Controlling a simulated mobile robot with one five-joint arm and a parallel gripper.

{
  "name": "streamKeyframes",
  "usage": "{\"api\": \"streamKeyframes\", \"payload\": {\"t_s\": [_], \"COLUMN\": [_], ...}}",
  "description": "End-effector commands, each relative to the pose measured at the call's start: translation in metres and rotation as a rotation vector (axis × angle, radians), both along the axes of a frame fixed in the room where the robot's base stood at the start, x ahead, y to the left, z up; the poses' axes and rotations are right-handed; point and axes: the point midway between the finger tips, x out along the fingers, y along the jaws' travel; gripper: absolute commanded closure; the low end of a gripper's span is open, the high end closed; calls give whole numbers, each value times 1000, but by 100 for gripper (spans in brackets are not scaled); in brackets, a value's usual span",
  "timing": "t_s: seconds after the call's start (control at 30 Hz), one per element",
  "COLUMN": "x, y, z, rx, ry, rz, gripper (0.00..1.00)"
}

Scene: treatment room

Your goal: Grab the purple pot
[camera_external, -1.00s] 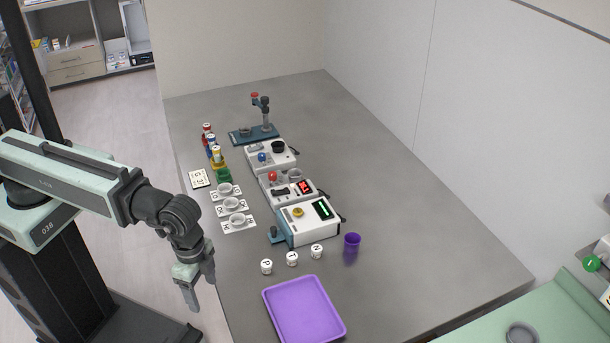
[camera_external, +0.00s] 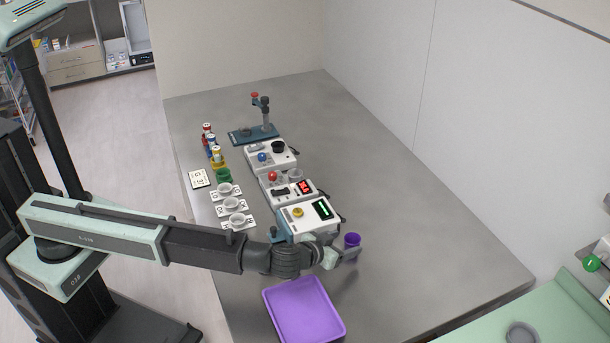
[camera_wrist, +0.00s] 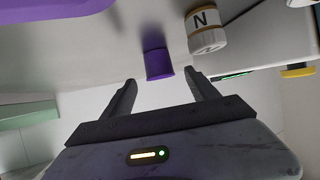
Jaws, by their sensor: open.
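The purple pot (camera_external: 352,240) is a small cup standing on the grey table, right of the white device with the green display. In the wrist view the purple pot (camera_wrist: 159,64) appears ahead of my gripper (camera_wrist: 160,88), near the middle between the two dark fingers. The fingers are apart and hold nothing. In the external view my gripper (camera_external: 345,256) reaches in from the left, low beside the pot, and partly covers it. I cannot tell whether a finger touches the pot.
A purple tray (camera_external: 304,310) lies in front. A white jar marked N (camera_wrist: 205,30) stands close to the pot. The white device (camera_external: 309,217) is just left of the pot. The table to the right of the pot is clear.

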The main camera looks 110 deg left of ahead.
Motion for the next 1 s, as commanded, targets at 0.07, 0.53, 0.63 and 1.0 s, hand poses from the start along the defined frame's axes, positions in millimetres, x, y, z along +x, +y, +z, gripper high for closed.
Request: {"api": "streamKeyframes", "payload": {"t_s": [0.07, 0.53, 0.63, 1.0], "x": [-1, 12, 19, 27], "y": [1, 29, 42, 65], "z": [0, -15, -23, -31], "rx": [-1, -2, -2, -2], "ry": [0, 1, 2, 2], "rz": [2, 2, 2, 0], "gripper": [31, 31, 31, 31]}}
